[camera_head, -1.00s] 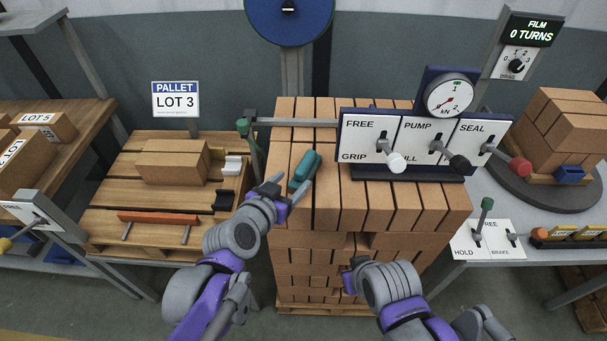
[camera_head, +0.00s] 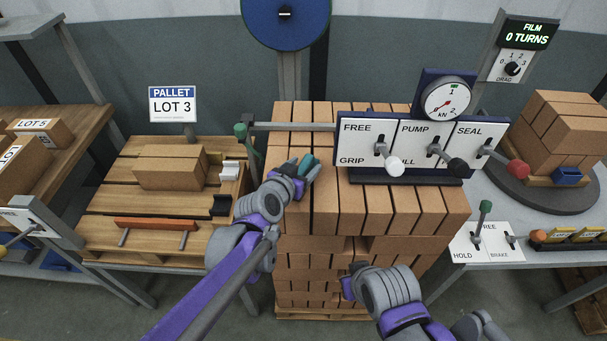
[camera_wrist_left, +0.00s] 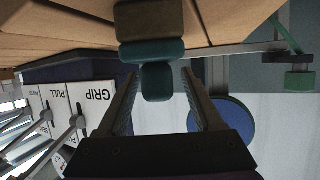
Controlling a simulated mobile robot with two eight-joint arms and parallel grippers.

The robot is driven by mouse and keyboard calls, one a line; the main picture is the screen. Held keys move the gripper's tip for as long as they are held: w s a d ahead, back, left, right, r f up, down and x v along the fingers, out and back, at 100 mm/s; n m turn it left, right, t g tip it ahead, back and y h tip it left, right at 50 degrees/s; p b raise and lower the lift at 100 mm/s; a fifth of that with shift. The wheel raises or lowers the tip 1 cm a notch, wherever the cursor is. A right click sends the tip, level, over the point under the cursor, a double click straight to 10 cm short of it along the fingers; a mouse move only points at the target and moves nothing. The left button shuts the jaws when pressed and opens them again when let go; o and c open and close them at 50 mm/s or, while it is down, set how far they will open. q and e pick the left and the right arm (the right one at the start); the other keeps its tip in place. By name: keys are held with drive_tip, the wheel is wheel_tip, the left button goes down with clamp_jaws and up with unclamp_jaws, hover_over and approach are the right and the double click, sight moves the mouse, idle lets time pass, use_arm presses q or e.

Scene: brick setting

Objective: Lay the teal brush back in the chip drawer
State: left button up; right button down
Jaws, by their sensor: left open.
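The teal brush (camera_head: 305,162) lies on top of the brick stack (camera_head: 345,215), near its left side, partly covered by my gripper in the head view. In the left wrist view the brush (camera_wrist_left: 151,50) has a dark grey block and a teal part, with a rounded teal end between the fingers. My left gripper (camera_head: 297,174) is open, its fingers on either side of that end with gaps, in the left wrist view (camera_wrist_left: 160,82). My right gripper (camera_head: 347,284) is low in front of the stack; its jaws are unclear. I cannot pick out a chip drawer.
A panel with levers (camera_head: 405,145) stands on the stack to the right of the brush. A grey bar (camera_head: 292,127) with a green-knobbed post runs behind the brush. A wooden table (camera_head: 120,205) with bricks stands left. A turntable (camera_head: 550,190) stands right.

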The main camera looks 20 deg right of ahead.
use_arm(q)
clamp_jaws()
idle(0.3)
